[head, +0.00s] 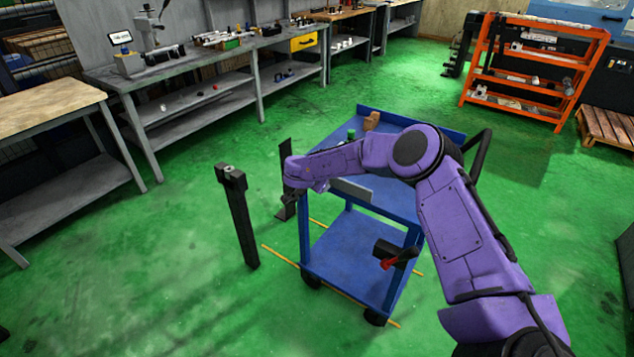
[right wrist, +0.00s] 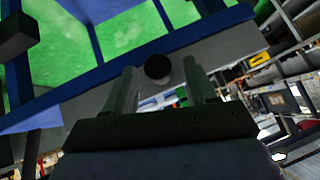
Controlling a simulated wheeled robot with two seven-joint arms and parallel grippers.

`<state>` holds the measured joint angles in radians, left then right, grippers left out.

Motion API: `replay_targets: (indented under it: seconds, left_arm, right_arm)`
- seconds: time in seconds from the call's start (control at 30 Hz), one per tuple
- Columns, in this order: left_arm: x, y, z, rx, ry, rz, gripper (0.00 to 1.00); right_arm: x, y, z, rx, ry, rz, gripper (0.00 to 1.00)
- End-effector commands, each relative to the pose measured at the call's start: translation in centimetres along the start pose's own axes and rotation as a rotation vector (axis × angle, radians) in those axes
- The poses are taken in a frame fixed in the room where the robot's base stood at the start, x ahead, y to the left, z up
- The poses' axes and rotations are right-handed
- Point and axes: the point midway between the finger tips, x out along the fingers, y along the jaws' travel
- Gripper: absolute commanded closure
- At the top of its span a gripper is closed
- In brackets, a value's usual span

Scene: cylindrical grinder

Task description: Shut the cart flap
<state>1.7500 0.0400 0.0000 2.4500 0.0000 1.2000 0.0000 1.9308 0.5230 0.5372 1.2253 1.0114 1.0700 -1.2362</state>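The blue cart (head: 340,252) stands on the green floor with an upper tray and a lower shelf. A grey panel (head: 350,191), which may be the flap, shows at the upper tray's near side, partly behind my purple right arm. My right gripper (head: 288,197) is at the cart's left end, small and dark in the head view. In the right wrist view its two fingers (right wrist: 160,76) are apart, with a dark round knob (right wrist: 158,67) between them in the picture, in front of a grey strip (right wrist: 225,48). Contact cannot be told. My left gripper is not in view.
A dark post (head: 238,215) stands left of the cart; another dark upright (head: 285,180) is close to the cart's left end. A black-and-red object (head: 395,254) is at the lower shelf's right. Benches line the left; an orange rack (head: 533,62) stands behind. Floor front left is clear.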

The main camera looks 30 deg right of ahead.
Motion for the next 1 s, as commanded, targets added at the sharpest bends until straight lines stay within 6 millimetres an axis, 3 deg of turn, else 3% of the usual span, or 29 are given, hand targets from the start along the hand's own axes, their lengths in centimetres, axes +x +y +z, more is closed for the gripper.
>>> replay_targets:
  seconds: [0.17, 0.27, 0.5, 0.63, 0.77, 1.0]
  left_arm:
    - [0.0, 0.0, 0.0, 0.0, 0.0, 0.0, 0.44]
    - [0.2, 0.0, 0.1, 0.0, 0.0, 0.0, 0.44]
    - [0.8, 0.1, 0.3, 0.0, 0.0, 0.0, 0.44]
    - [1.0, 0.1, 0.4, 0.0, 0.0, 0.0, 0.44]
    - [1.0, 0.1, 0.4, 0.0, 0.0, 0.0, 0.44]
    - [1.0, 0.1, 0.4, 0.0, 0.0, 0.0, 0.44]
  right_arm:
    - [-0.2, 0.0, 0.0, -0.001, 0.0, 0.0, 0.44]
    - [-1.4, -0.1, 0.0, -0.001, -0.001, -0.003, 0.44]
    - [-7.1, -0.1, 0.1, -0.001, 0.0, -0.005, 0.44]
    - [-9.4, -0.1, 0.1, 0.0, 0.0, -0.002, 0.44]
    - [-10.4, 0.0, 0.1, -0.001, 0.0, 0.0, 0.44]
    - [-10.5, 0.0, 0.1, -0.001, 0.0, 0.001, 0.44]
